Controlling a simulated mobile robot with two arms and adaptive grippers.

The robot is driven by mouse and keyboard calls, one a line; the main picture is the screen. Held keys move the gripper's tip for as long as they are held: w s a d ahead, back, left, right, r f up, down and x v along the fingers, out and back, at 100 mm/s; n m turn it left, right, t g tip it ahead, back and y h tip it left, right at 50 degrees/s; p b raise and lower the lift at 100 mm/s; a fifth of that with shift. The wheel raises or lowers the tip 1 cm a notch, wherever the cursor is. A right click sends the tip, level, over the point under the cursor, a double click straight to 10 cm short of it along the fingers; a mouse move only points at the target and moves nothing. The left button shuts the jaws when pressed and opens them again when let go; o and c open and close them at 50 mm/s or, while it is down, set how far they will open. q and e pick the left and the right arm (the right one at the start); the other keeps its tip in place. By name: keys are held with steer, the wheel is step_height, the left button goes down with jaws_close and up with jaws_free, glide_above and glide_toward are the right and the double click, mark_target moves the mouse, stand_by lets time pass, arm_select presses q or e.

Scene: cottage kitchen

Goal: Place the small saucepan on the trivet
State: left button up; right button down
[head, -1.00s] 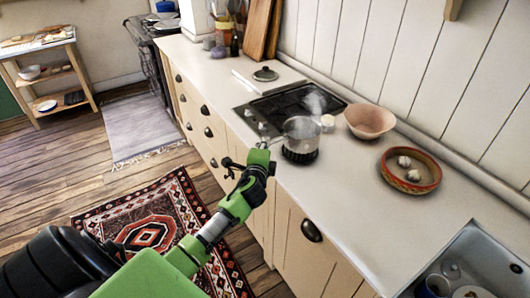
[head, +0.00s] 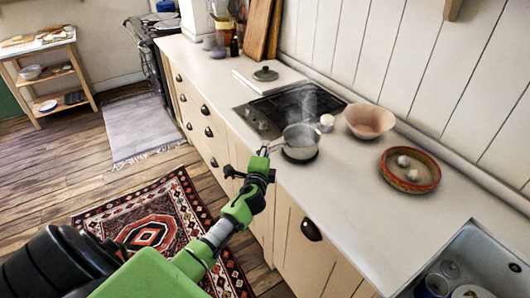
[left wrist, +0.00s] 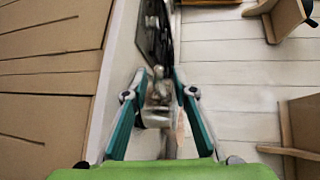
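The small saucepan (head: 301,139) is grey metal, upright, with a faint wisp of steam over it. It is directly over the black trivet (head: 301,159), which it mostly hides. Only the trivet's dark near edge shows, and I cannot tell whether the pan touches it. My left gripper (head: 264,152) is at the pan's handle, which points left towards the counter's front edge, and seems shut on it. In the left wrist view the blurred pan (left wrist: 157,117) shows between the two fingers. My right gripper is not in view.
The black hob (head: 300,101) lies behind the pan, with a lidded item (head: 265,74) beyond. A small white object (head: 327,122) and a pink bowl (head: 369,120) stand close right. A patterned dish (head: 410,171) and sink (head: 470,262) lie farther right. Counter between dish and front edge is clear.

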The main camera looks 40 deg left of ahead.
arm_select(q)
steer(key=b+v, duration=0.1)
steer(key=v, duration=1.1)
steer(key=shift+a, duration=0.1)
steer(key=s+d+f+n+g+h, duration=0.25)
steer(key=s+f, duration=0.35)
steer(key=f, duration=0.7)
steer(key=s+d+f+n+g+h, duration=0.1)
steer(key=s+d+f+g, duration=0.3)
steer(key=f, duration=0.8)
steer(key=s+d+f+n+g+h, duration=0.1)
steer(key=s+d+f+h, duration=0.1)
steer(key=s+f, duration=0.8)
steer(key=s+d+f+n+g, duration=0.1)
steer(key=s+d+f+n, duration=0.1)
steer(key=s+f, duration=0.4)
steer(key=s+d+f+n+g+h, duration=0.1)
steer(key=s+f, duration=0.5)
steer(key=s, duration=0.6)
steer(key=s+d+f+n+g, duration=0.3)
steer(key=s+f, duration=0.3)
steer(key=s, duration=0.3)
steer(key=shift+s+d+h, duration=0.15)
steer(key=shift+d+h, duration=0.1)
steer(key=shift+h, duration=0.1)
